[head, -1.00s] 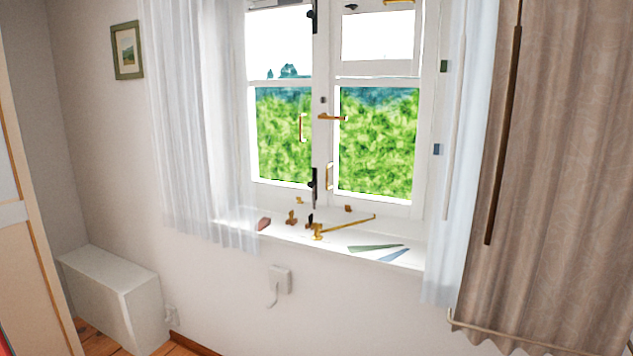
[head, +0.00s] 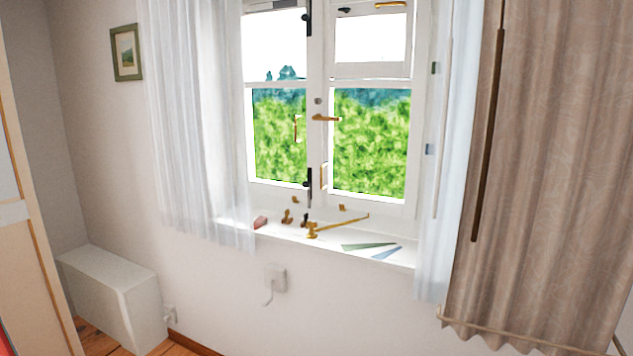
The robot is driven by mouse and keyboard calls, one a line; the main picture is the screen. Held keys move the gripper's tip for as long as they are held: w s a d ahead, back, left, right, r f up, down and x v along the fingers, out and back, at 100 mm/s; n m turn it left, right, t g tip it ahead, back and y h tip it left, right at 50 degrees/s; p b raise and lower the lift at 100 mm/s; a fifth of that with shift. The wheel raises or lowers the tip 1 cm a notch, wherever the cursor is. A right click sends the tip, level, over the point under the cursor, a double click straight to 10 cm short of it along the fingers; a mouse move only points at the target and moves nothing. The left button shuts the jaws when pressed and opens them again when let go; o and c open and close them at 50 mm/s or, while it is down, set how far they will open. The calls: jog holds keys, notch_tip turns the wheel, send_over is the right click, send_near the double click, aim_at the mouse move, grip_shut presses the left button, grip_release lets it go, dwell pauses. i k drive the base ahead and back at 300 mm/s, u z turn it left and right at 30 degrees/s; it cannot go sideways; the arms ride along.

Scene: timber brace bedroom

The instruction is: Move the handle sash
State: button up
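A white-framed window with two lower sashes stands in the wall. The right sash (head: 370,190) carries a brass lever handle (head: 325,118) at the middle post, lying sideways, and a brass pull (head: 323,176) lower down. The left sash (head: 278,184) has a slim brass pull (head: 297,128) near its inner edge. Both sashes look closed or nearly so; I cannot tell exactly. My gripper is not in view.
The sill (head: 330,238) holds a brass stay bar (head: 340,226), small brass fittings (head: 287,217), a reddish block (head: 260,222) and green and blue wedges (head: 368,246). A sheer curtain (head: 195,130) hangs left, a brown curtain (head: 560,170) right. A white box (head: 115,295) stands lower left.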

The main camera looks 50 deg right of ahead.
aim_at(322, 86)
jog(key=z, duration=0.05)
jog(key=i, duration=1)
jog(key=u, duration=0.05)
